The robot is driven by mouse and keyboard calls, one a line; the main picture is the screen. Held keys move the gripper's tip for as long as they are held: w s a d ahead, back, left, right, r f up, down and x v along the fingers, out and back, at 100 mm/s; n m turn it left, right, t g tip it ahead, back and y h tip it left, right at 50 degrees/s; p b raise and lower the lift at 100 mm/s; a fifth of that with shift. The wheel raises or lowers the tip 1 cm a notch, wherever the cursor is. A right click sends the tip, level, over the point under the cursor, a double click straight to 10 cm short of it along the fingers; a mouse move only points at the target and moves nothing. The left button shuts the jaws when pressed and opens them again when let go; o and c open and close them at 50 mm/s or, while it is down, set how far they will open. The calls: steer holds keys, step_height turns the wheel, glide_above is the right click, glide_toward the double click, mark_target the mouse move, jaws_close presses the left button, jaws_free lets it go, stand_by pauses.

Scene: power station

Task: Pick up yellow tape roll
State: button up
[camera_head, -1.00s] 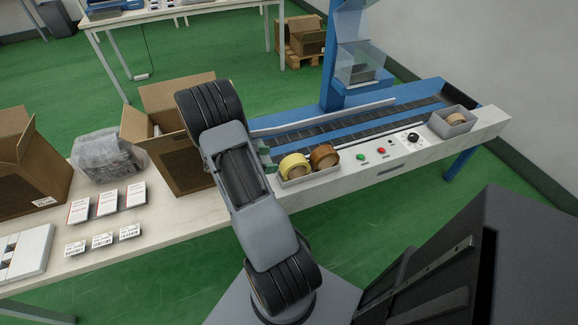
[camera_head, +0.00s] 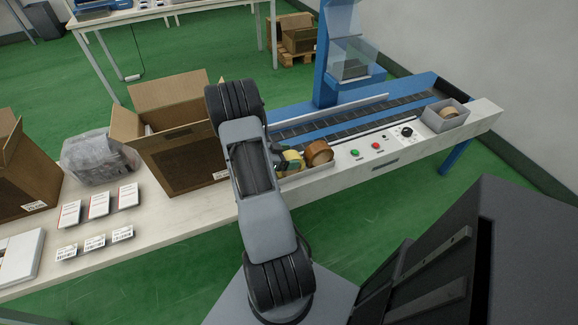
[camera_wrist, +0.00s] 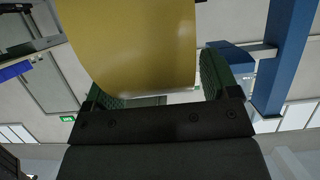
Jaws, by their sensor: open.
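The yellow tape roll (camera_head: 292,161) sits in a small grey bin at the front edge of the workbench, left of a brown tape roll (camera_head: 318,153). My arm and gripper partly cover it in the head view. My gripper (camera_head: 281,157) is right at the yellow roll's left side. In the wrist view the yellow roll (camera_wrist: 135,45) fills the top middle, very close. The green-padded fingers of my gripper (camera_wrist: 155,90) are open, one to each side of the roll's lower part. I cannot tell whether they touch it.
The grey bin (camera_head: 322,169) has low walls close around the rolls. Control buttons (camera_head: 354,153) and another grey bin (camera_head: 447,121) lie to the right. A conveyor (camera_head: 345,128) runs behind. An open cardboard box (camera_head: 180,160) stands to the left.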

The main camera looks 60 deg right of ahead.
steer(key=shift+d, duration=0.1)
steer(key=c, duration=1.1)
steer(key=shift+c, duration=0.2)
